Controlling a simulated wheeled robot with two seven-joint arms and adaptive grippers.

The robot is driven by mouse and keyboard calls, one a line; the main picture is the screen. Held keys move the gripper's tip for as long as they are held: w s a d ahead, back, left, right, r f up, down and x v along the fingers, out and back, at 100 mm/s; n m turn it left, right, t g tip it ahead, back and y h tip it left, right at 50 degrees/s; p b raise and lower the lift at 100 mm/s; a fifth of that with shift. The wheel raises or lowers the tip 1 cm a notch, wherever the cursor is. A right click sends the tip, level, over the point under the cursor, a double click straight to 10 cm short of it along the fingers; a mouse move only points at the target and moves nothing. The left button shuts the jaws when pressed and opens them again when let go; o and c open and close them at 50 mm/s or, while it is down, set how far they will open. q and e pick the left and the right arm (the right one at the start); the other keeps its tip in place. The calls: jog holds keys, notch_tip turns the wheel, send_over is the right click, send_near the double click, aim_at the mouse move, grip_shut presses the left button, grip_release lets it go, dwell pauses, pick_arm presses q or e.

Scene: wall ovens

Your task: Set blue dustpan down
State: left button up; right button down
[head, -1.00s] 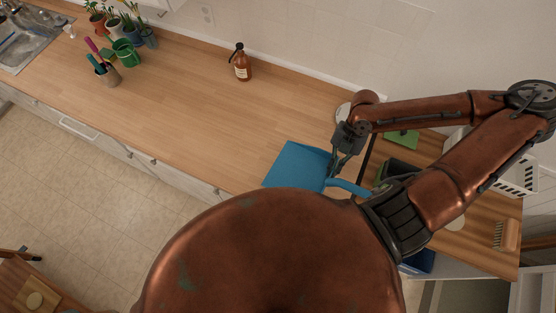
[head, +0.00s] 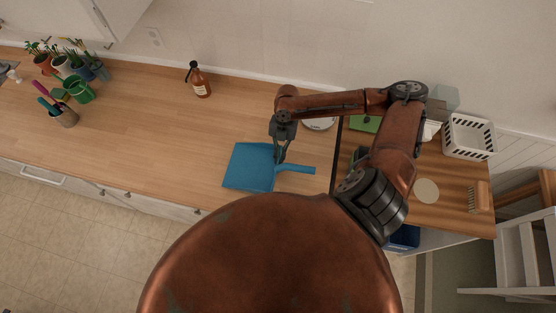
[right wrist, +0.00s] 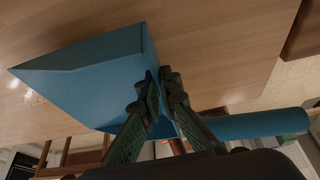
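The blue dustpan (head: 248,167) is over the wooden counter (head: 160,110), its pan towards the left and its handle (head: 297,169) pointing right. My right gripper (head: 280,156) is at the back of the pan, where the handle begins. In the right wrist view, the two fingers (right wrist: 162,92) are closed together on the back edge of the dustpan (right wrist: 95,80), with the handle (right wrist: 260,123) running off to the right. The pan looks level and very near the counter top; I cannot tell whether it touches. My left gripper is not in view.
A brown pump bottle (head: 199,80) stands at the back of the counter. Potted plants and a utensil cup (head: 65,116) are at the left. A white basket (head: 468,136) and a brush (head: 479,197) are on the right-hand surface. The counter left of the dustpan is clear.

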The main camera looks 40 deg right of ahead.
jog(key=shift+w+a+f, duration=0.1)
jog(key=shift+w+f, duration=0.15)
notch_tip(320, 180, down, 2)
jog(key=shift+f+p, duration=0.1)
jog(key=shift+p, duration=0.45)
jog(key=shift+f, duration=0.5)
jog(key=c, duration=2.6)
grip_release()
jog(key=shift+c, duration=0.2)
jog(key=o, duration=0.5)
jog(key=b+v, duration=0.2)
jog(key=v, duration=1)
